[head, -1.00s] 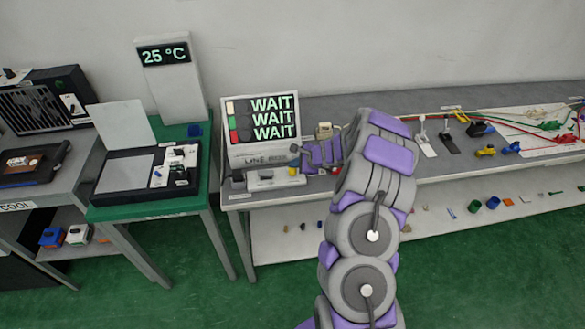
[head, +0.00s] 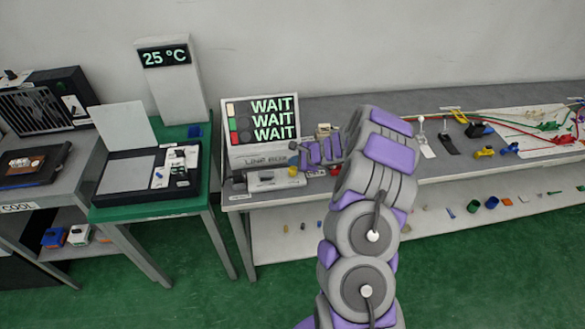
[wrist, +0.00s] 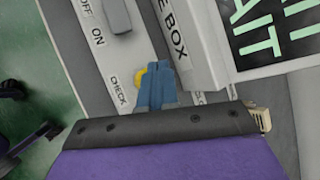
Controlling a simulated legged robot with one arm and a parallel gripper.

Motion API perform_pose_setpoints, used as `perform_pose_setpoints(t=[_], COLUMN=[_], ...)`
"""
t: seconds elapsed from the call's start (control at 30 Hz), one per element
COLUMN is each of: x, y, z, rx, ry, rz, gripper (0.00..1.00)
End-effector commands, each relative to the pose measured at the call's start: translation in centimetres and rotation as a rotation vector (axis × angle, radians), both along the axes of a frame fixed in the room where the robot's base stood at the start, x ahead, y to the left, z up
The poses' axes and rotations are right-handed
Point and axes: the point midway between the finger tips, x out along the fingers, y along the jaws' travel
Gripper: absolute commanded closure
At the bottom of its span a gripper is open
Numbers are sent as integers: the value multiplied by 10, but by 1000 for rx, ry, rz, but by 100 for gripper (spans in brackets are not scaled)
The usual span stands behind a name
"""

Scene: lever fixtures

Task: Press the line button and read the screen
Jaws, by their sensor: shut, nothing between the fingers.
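The line box (head: 265,158) stands on the left end of the long bench, and its screen (head: 262,118) reads WAIT on three rows. Beside the rows are lamp spots; the left column shows white, green and red. A yellow button (head: 292,171) sits on the base in front of the box.
A grey ON/OFF switch (wrist: 116,14) lies close to my fingers. A green table (head: 145,209) with a flat device stands left, with a 25 °C display (head: 164,56) behind. Levers (head: 424,135) and coloured clips stand along the bench to the right. Small parts lie on the lower shelf.

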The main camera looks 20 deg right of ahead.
Motion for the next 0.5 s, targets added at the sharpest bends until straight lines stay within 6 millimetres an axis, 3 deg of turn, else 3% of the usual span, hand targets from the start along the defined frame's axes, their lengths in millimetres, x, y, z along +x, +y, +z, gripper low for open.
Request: perform_pose_setpoints(t=[0.23,0.5], x=[0,0], y=[0,0], z=[6,31], rx=[-1,0], ry=[-1,-1], rz=[0,-1], gripper=[100,100])
